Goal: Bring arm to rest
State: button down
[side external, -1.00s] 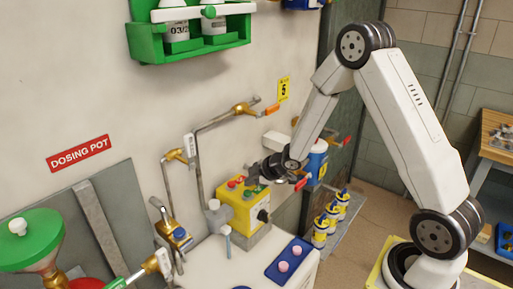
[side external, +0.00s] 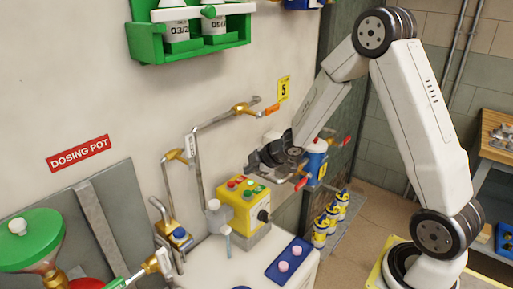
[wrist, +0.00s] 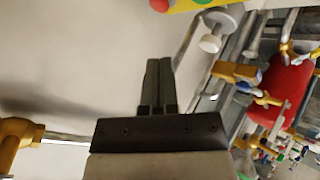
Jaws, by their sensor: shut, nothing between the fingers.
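My gripper (side external: 254,170) is in the side view, above and just behind the yellow control box (side external: 240,212) with its red and green buttons. In the wrist view its two fingers (wrist: 158,82) lie side by side, shut and empty. A corner of the yellow box (wrist: 205,4) shows at the top of the wrist view, apart from the fingertips. My arm is bent high, with its elbow at the top right of the side view.
Pipes with an orange-handled valve (side external: 243,109) run along the wall close to my gripper. A blue tray (side external: 278,270) with pink pieces lies on the white worktop (side external: 215,258). Yellow-and-blue bottles (side external: 331,215) stand on a shelf behind. A green rack (side external: 190,52) hangs above.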

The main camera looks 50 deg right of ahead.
jog(key=shift+s, duration=0.1)
dwell(0.3)
jog(key=s+a+r+m+g+h, duration=0.1)
jog(key=s+a+m+g, duration=0.2)
jog(key=s, duration=0.7)
jog(key=s+a+r+m+g+h, duration=0.1)
jog(key=s+a+m+g, duration=0.2)
jog(key=s+a+m, duration=0.2)
jog(key=s+m, duration=0.3)
jog(key=s, duration=0.2)
jog(key=shift+a+r, duration=0.2)
jog(key=shift+r, duration=0.05)
